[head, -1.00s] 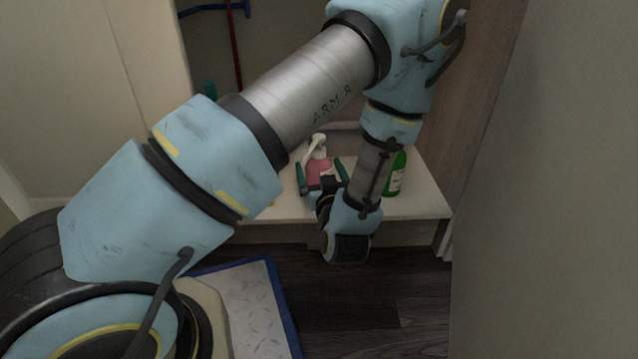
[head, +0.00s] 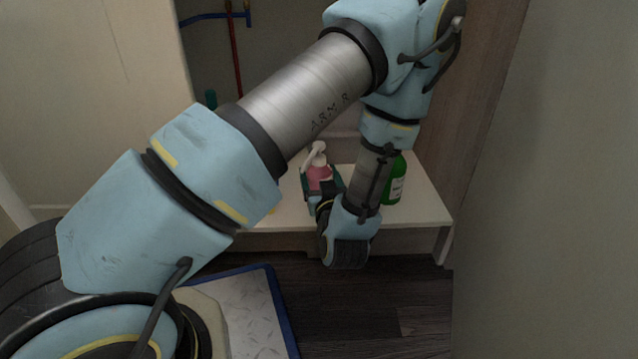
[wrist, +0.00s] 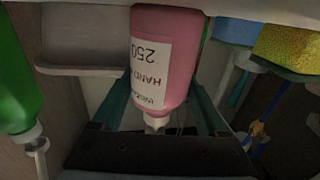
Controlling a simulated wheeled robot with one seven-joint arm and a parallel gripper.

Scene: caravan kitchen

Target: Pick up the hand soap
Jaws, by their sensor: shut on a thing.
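The hand soap is a pink bottle with a white label and a white pump top. In the head view the hand soap (head: 318,173) is at the white shelf (head: 427,206), with its lower part hidden by my gripper. In the wrist view the hand soap (wrist: 172,52) appears upside down, its pump (wrist: 155,122) toward my palm. My gripper (head: 322,186) is shut on the bottle, with one teal finger along each side in the wrist view (wrist: 163,100). I cannot tell whether the bottle's base touches the shelf.
A green bottle (head: 395,186) stands right of my gripper; it also shows at the left of the wrist view (wrist: 14,80). A yellow sponge (wrist: 290,47) and a blue one (wrist: 237,31) are at the wrist view's upper right. Wooden panel (head: 476,110) and wall bound the right side.

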